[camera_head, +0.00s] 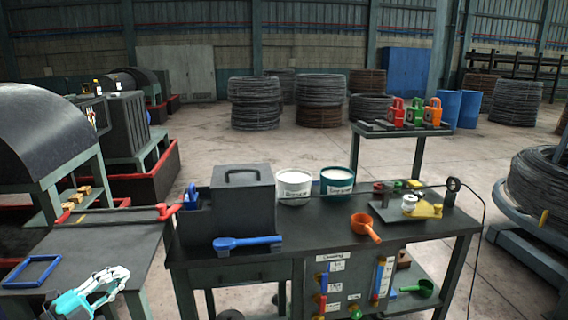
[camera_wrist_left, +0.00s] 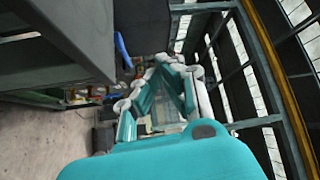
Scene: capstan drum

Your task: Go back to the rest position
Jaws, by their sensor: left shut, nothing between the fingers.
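My left gripper (camera_head: 122,274) shows at the lower left of the head view, a teal body with white and grey fingers pointing to the right. It is beside the blue square frame, at the front of the left table. The left wrist view shows the same gripper (camera_wrist_left: 168,62) with its fingers closed toward each other and nothing between them. A dark tabletop edge (camera_wrist_left: 70,35) lies left of the fingers in that view. My right gripper is in neither view.
The dark workbench (camera_head: 320,235) holds a black box (camera_head: 240,205), a white bucket (camera_head: 294,187), a teal bucket (camera_head: 337,182), a blue scoop (camera_head: 246,242) and an orange scoop (camera_head: 366,228). The left table (camera_head: 95,245) carries a blue frame (camera_head: 33,257). Open floor (camera_head: 240,140) lies behind.

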